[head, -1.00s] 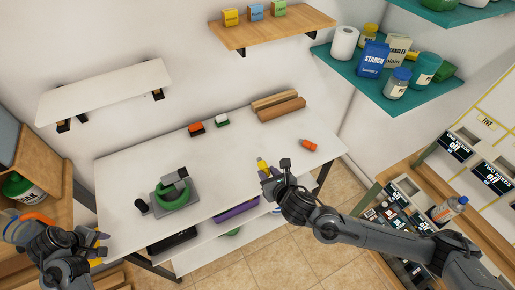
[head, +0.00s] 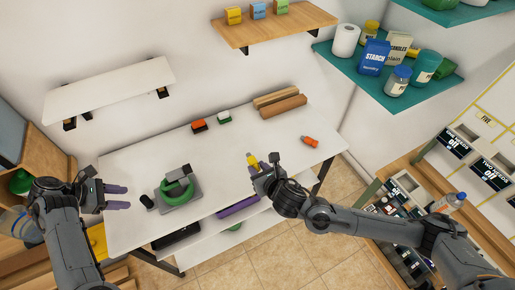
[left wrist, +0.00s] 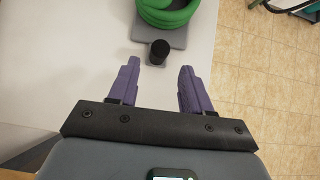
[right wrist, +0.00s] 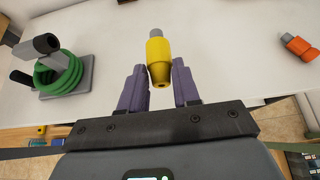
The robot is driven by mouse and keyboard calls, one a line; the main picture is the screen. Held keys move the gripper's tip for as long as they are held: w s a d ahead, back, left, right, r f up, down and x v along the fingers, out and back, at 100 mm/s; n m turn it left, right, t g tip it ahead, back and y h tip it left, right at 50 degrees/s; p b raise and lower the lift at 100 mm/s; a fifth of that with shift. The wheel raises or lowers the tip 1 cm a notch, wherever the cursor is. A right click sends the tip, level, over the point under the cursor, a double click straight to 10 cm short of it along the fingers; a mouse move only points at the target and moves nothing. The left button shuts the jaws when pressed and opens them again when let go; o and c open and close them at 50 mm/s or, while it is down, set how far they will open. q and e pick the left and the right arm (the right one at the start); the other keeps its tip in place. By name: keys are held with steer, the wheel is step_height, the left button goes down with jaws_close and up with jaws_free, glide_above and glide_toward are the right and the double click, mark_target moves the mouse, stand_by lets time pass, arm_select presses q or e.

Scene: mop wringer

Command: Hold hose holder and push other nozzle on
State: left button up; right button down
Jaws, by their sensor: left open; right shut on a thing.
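The hose holder (head: 195,185) is a grey base with an upright and a coiled green hose (head: 174,193), standing on the left half of the white table. A black knob-like cylinder (head: 147,202) is at its left side; it also shows in the left wrist view (left wrist: 160,50), just beyond the fingertips. My left gripper (head: 124,197) is open and empty, its purple fingers pointing at that cylinder. My right gripper (right wrist: 160,78) is shut on a yellow nozzle (right wrist: 158,50) with a grey tip, near the table's front edge. An orange nozzle (head: 310,141) lies at the table's right end.
An orange block (head: 198,125) and a green block (head: 223,117) lie along the back edge beside brown bars (head: 283,106). A white wall shelf (head: 110,92) hangs above the left side. The table middle is clear. A lower shelf holds a purple item (head: 238,207).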

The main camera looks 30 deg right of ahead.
mark_target(141, 199)
arm_select(q)
steer(key=b+x, duration=0.3)
steer(key=x, duration=0.1)
steer(key=shift+f+b, duration=0.3)
steer(key=shift+f, duration=0.1)
steer(key=shift+d+f, duration=0.15)
steer(key=shift+d, duration=0.25)
steer(key=shift+x, duration=1)
steer(key=c, duration=0.6)
steer(key=shift+c, duration=0.2)
jaws_close()
